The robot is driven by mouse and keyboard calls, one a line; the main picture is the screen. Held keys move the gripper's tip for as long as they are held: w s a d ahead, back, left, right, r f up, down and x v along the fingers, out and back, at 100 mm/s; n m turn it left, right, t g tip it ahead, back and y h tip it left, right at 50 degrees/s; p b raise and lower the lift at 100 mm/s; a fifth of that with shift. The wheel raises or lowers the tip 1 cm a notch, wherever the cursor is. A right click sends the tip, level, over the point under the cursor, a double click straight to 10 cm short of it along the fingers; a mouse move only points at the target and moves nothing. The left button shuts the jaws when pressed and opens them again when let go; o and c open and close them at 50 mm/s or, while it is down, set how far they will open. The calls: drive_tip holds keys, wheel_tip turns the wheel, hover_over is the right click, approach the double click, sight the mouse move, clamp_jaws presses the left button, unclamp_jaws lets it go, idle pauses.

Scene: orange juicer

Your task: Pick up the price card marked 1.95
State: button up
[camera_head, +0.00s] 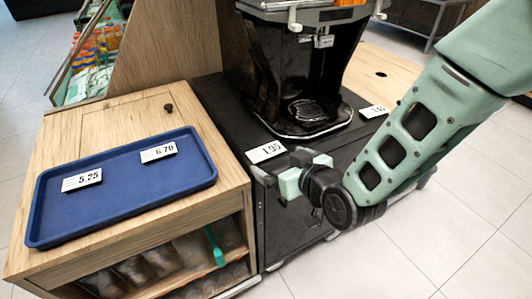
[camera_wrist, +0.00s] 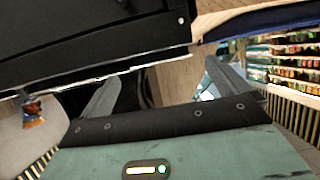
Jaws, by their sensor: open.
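A white price card (camera_head: 265,151) lies at the front left edge of the black juicer cabinet's top. Its print looks like 1.9 with a last digit that is hard to read. A second white card (camera_head: 374,111) lies on the same top to the right of the juicer, and its number is too small to read surely. My gripper (camera_head: 304,170) is open and empty, just right of and a little in front of the first card, near the cabinet's front edge. In the wrist view my gripper (camera_wrist: 162,72) has its two fingers spread apart, and no card is clearly visible between them.
A blue tray (camera_head: 120,212) on the wooden counter (camera_head: 130,105) holds cards marked 5.25 (camera_head: 82,180) and 6.70 (camera_head: 158,152). The black juicer (camera_head: 310,75) stands behind the first card. Tiled floor (camera_head: 450,235) is free at the right.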

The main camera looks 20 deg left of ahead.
sight(270, 156)
drive_tip(key=shift+x, duration=1.95)
drive_tip(key=shift+r, duration=0.1)
drive_tip(key=c, duration=0.9)
drive_tip(key=shift+o, duration=0.2)
